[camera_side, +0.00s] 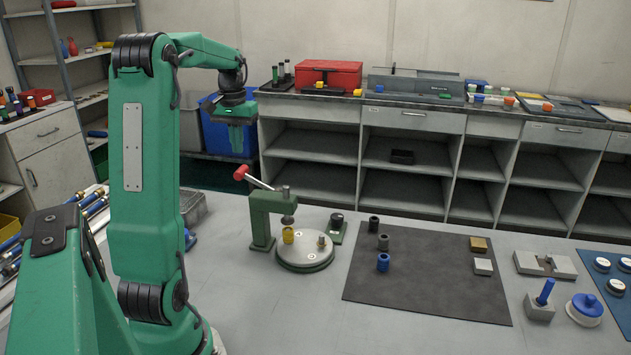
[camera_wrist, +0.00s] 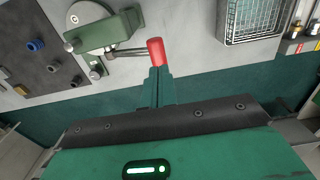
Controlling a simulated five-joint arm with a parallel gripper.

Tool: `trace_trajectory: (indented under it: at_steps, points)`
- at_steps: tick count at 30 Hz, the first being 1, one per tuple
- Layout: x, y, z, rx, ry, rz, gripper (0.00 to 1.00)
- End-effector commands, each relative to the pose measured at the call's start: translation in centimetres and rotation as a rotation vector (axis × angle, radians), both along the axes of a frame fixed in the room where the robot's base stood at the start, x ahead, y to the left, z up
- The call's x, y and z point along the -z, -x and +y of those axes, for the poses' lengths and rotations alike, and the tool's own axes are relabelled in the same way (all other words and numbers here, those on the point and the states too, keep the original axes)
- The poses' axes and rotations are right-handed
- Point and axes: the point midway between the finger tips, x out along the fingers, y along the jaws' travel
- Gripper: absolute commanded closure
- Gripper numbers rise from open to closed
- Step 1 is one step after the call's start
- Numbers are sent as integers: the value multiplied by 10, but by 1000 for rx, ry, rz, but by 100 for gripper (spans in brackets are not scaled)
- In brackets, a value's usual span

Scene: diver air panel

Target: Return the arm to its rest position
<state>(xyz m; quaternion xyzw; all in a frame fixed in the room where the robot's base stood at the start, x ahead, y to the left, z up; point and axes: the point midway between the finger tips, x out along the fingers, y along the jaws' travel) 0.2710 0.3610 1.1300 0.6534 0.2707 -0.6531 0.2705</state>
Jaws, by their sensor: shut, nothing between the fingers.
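My gripper (camera_side: 236,140) hangs at the end of my green arm, above and behind the left part of the grey work table (camera_side: 225,290), pointing down. It also shows in the wrist view (camera_wrist: 160,72), with its two narrow fingers together and nothing between them. It is shut and empty. In the wrist view the red knob (camera_wrist: 156,51) of the press lever appears just beyond the fingertips. In the side view the green press (camera_side: 260,220) stands below the gripper, with its red lever knob (camera_side: 241,173) raised at the left. The gripper appears apart from it.
A round plate (camera_side: 305,262) sits under the press. A dark mat (camera_side: 425,295) with small cylinders and blocks lies to its right. A wire basket (camera_wrist: 255,22) stands near the press. Blue bins (camera_side: 228,135) and a shelf unit (camera_side: 410,165) stand behind the table.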

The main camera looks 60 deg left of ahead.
Motion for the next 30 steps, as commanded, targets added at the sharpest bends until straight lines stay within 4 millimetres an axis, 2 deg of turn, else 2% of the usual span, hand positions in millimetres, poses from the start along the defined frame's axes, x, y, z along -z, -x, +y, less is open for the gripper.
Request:
trace_trajectory:
  at_steps: [11,17,23,30]
  points:
    - [-1,-1,-1,3,-1,-1,100]
    - [-8,-9,-21,39,-18,-14,100]
    - [-21,-25,-71,128,-59,-54,100]
    - [-34,-33,-149,271,-114,-124,100]
